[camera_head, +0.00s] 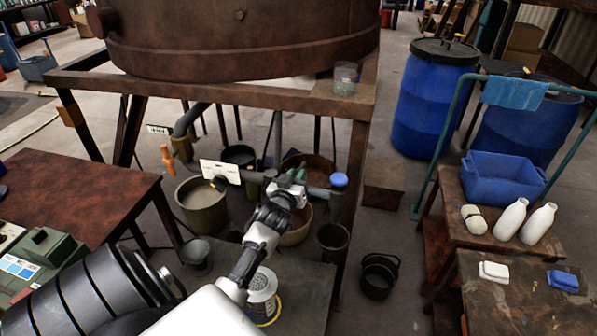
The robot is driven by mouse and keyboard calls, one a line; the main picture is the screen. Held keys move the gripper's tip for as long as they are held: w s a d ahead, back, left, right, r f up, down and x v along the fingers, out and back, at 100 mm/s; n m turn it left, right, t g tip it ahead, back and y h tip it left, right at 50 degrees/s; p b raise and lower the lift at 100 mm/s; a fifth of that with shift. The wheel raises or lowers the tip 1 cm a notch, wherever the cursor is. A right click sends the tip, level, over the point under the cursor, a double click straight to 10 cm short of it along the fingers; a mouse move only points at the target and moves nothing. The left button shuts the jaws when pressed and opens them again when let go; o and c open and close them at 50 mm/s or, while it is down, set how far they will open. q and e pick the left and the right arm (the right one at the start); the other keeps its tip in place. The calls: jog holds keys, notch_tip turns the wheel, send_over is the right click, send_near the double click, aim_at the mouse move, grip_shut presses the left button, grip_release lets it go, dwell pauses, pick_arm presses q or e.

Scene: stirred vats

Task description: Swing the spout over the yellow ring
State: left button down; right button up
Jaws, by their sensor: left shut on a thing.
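The spout (318,191) is a grey, roughly horizontal pipe below the rusty vat (240,35), with a blue end at its right (338,180). My left gripper (287,189) reaches up from the bottom and is shut on the spout, left of the blue end. The fingers hide part of the pipe. The yellow ring (268,321) lies on the dark low platform, around the foot of a pale container (262,290); my left forearm partly hides both. The spout's blue end is to the right of and beyond the ring. My right gripper is out of view.
An orange handle (168,156) and a white plate (221,172) are left of the gripper. Several pots and buckets stand under the vat, including a tan pot (203,207). The frame's front leg (352,180) is close right of the spout. A black bucket (379,277) stands on the floor.

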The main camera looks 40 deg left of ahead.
pick_arm(q)
jog(key=shift+s+r+m+t+h+p, duration=0.2)
jog(key=shift+s+m+h+p, duration=0.2)
jog(key=shift+h, duration=0.2)
jog(key=shift+s+r+m+t+h+p, duration=0.1)
jog(key=shift+s+m+t+h+p, duration=0.1)
jog(key=shift+s+m+h+p, duration=0.3)
jog(key=s+a+m+g+h+b, duration=0.2)
jog(key=m+h+b, duration=0.4)
jog(key=h, duration=0.3)
jog(key=s+a+m+g+h+b, duration=0.3)
jog(key=s+m+g+h+b, duration=0.2)
jog(key=h, duration=0.5)
jog(key=shift+s+a+f+m+h+b, duration=0.3)
jog(key=shift+s+m+b, duration=0.3)
jog(key=shift+m+b, duration=0.7)
jog(key=c, duration=1)
grip_release()
